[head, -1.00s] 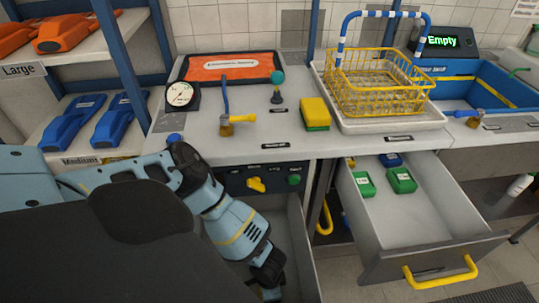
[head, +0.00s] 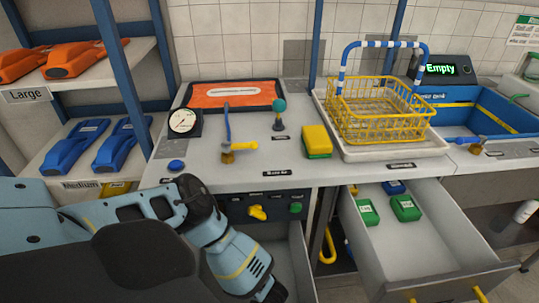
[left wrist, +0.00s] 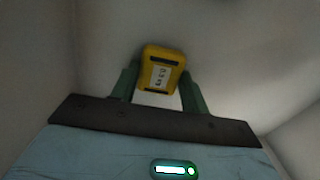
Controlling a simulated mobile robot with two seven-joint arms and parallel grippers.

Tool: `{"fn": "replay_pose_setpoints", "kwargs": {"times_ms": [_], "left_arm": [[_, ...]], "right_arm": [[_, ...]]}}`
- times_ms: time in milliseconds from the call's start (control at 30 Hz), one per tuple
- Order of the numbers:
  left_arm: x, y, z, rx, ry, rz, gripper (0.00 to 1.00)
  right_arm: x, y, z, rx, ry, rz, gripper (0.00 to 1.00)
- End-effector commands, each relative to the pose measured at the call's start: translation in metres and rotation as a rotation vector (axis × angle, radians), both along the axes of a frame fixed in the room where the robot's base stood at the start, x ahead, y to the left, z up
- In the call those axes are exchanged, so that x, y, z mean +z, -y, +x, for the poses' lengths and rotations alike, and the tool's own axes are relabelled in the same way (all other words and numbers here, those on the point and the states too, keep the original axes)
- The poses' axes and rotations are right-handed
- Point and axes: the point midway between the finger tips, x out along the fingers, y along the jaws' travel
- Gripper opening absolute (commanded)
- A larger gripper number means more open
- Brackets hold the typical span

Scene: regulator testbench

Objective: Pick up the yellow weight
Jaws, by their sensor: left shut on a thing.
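The yellow weight (left wrist: 159,70) is a small block with a white label in the left wrist view. It sits between the two green fingers of my left gripper (left wrist: 159,84), which is shut on it. Pale grey drawer surfaces surround them. In the head view my left arm reaches down into the open left drawer (head: 301,258). The gripper's fingers and the yellow weight are hidden there behind the arm and the lower edge of the picture. My right gripper is not in view.
The open right drawer (head: 405,245) holds two green weights (head: 367,212) (head: 406,208) and a blue one (head: 394,187). Above, the bench carries a yellow-green sponge (head: 317,140), a yellow wire basket (head: 380,108), a gauge (head: 183,121) and a valve tap (head: 227,155).

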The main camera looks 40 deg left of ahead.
Motion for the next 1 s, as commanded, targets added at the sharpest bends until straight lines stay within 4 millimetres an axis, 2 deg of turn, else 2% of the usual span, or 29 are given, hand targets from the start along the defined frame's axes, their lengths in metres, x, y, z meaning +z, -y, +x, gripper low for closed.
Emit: {"fn": "replay_pose_setpoints", "kwargs": {"times_ms": [233, 700, 833, 1000], "left_arm": [[0.007, 0.0, 0.0, 0.001, 0.001, -0.001, 0.06], [0.085, 0.0, 0.001, 0.002, 0.002, -0.002, 0.06], [0.096, 0.0, 0.001, 0.001, 0.002, -0.001, 0.06], [0.101, 0.0, 0.0, 0.0, 0.002, -0.001, 0.06]], "right_arm": [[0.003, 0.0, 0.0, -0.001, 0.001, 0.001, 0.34], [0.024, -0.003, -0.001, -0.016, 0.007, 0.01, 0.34], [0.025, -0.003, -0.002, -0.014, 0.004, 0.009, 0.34], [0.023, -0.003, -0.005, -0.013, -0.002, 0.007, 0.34]]}}
